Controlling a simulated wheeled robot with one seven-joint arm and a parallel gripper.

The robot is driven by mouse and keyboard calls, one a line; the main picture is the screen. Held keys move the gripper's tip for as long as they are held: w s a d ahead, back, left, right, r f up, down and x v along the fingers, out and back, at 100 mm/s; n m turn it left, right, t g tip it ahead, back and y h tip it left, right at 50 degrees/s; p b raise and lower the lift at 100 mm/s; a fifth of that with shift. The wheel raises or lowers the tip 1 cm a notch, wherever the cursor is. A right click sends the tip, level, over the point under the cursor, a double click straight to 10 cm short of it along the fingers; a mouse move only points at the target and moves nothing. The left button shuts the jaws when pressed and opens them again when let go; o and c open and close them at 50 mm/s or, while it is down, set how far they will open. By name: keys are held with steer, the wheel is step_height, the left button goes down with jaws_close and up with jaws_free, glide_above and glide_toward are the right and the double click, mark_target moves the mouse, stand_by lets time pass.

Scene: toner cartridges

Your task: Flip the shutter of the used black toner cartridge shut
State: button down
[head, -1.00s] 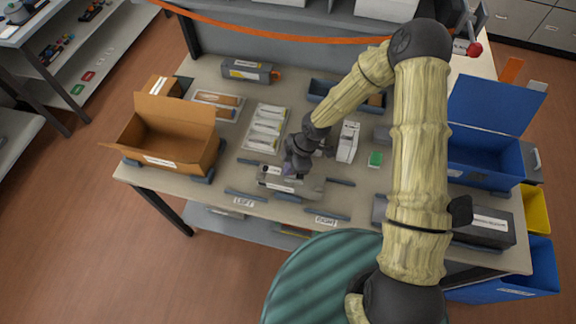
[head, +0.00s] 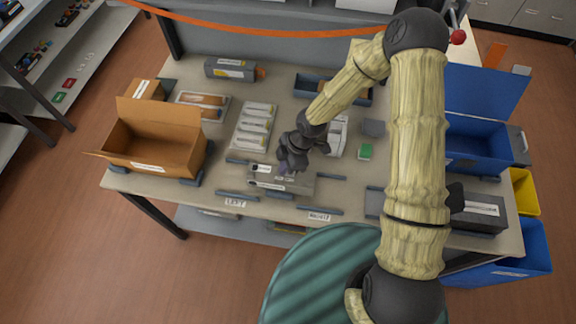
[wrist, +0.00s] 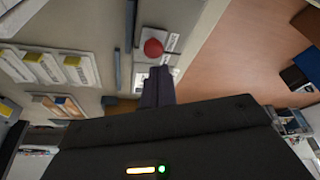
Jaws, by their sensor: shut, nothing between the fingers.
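A grey toner cartridge with white labels (head: 300,184) lies near the front edge of the table, between dark rails. I take it for the used black one, but its label is too small to read. The shutter is too small or hidden to make out. In the wrist view the shut fingers (wrist: 158,86) show beyond the dark gripper body; a round red thing (wrist: 152,47) appears just past them.
A white tray (head: 239,150) of several white packs lies behind left. An open cardboard box (head: 150,168) stands left. A blue bin (head: 480,160) and dark cartridge (head: 478,212) stand far right.

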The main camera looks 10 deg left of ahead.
mark_target(287, 175)
steer(key=shift+s+a+r, duration=0.25)
steer(key=shift+s+a, duration=0.15)
steer(key=shift+a, duration=0.25)
steer(key=shift+s+a+r, duration=0.25)
steer(key=shift+s+a, duration=0.1)
steer(key=shift+a, duration=0.25)
steer(key=b+v, duration=0.1)
steer(key=v, duration=0.8)
steer(key=shift+d+r+b, duration=0.2)
steer(key=shift+r+b, duration=0.05)
steer(key=shift+b, duration=0.1)
steer(key=s+d+r+m+t+h, duration=0.1)
steer(key=s+d+r+m+t, duration=0.1)
steer(key=d+r+m, duration=0.4)
steer(key=s+d+r+m+t+h, duration=0.2)
steer(key=d+r+m, duration=0.4)
steer(key=d+m, duration=1.1)
steer(key=shift+s+d+r+h, duration=0.15)
steer(key=shift+s+d+h, duration=0.15)
steer(key=shift+s, duration=0.35)
